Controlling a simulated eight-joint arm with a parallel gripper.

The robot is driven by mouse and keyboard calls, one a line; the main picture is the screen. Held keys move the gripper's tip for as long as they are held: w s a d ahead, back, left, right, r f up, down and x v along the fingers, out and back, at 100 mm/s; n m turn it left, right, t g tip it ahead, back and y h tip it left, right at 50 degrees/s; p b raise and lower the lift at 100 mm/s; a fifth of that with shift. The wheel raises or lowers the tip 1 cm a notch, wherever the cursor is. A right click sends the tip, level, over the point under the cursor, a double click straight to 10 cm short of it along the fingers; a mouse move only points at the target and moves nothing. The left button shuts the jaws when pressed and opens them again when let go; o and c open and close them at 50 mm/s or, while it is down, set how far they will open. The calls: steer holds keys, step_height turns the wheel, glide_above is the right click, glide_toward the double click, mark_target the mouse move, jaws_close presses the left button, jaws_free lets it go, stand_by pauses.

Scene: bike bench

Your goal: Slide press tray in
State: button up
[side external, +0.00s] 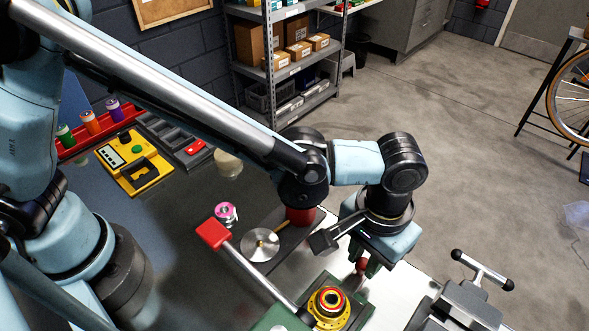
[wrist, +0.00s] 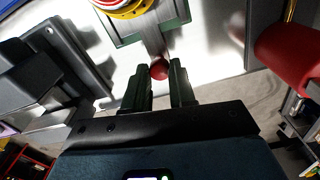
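The press tray is a green frame (side external: 358,295) at the lower middle of the side view. It bears a round part with yellow and red rings (side external: 330,303). In the wrist view the tray (wrist: 182,12) is at the top, with the ringed part (wrist: 124,8) cut by the edge. A short rod leads from it to a red ball knob (wrist: 159,69), also visible in the side view (side external: 361,265). My gripper (wrist: 160,75) points at the tray, its dark green fingers close against both sides of the knob. It appears shut on the knob.
A long lever with a red grip (side external: 212,234) slants over the bench left of the tray. A vise (side external: 465,305) is at the right. A yellow holder (side external: 135,163) lies at the far left.

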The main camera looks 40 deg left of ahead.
mark_target(348, 281)
jaws_close()
steer(key=s, duration=0.5)
steer(key=o, duration=0.6)
jaws_free()
step_height(348, 281, up, 12)
